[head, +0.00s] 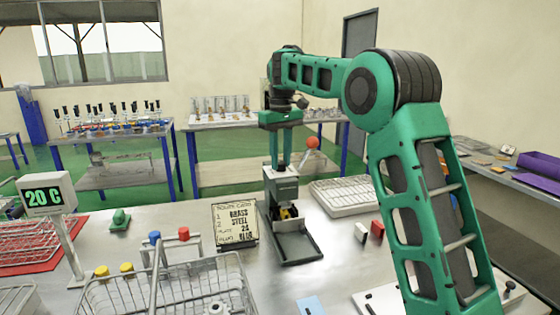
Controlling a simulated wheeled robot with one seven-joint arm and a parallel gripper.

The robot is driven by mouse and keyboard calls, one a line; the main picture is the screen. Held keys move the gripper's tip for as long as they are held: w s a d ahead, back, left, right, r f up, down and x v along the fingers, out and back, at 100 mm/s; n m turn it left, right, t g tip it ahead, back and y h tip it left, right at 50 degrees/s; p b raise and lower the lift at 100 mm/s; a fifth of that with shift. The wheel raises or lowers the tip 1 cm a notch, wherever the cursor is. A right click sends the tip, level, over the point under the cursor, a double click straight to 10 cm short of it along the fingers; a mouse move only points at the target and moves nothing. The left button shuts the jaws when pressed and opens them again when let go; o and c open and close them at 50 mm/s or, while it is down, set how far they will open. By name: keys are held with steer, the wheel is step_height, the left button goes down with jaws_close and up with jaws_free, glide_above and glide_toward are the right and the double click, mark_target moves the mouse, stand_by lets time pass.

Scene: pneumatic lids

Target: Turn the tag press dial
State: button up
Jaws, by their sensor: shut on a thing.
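The tag press (285,188) is a grey upright machine on a dark tray-like base (298,250) in the middle of the table. A small yellow and black part shows low in its front opening. My green gripper (281,167) points straight down onto the top of the press. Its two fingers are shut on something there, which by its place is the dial. The dial itself is mostly hidden by the fingers, and its setting cannot be read. A sign (235,223) beside the press on the left shows lines including BRASS, STEEL, 24 and BLUE.
A wire basket (130,300) stands at the front left, near a 20 C display (46,194). A white rack (343,197) lies right of the press. A white block (361,233) and a red block (377,229) sit nearby. Bare table shows around the press base.

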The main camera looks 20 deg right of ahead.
mark_target(281, 162)
steer(key=shift+w+r+m, duration=0.15)
steer(key=shift+m, duration=0.15)
steer(key=o, duration=1)
steer(key=shift+o, duration=0.2)
step_height(281, 162, up, 11)
steer(key=shift+f, duration=0.2)
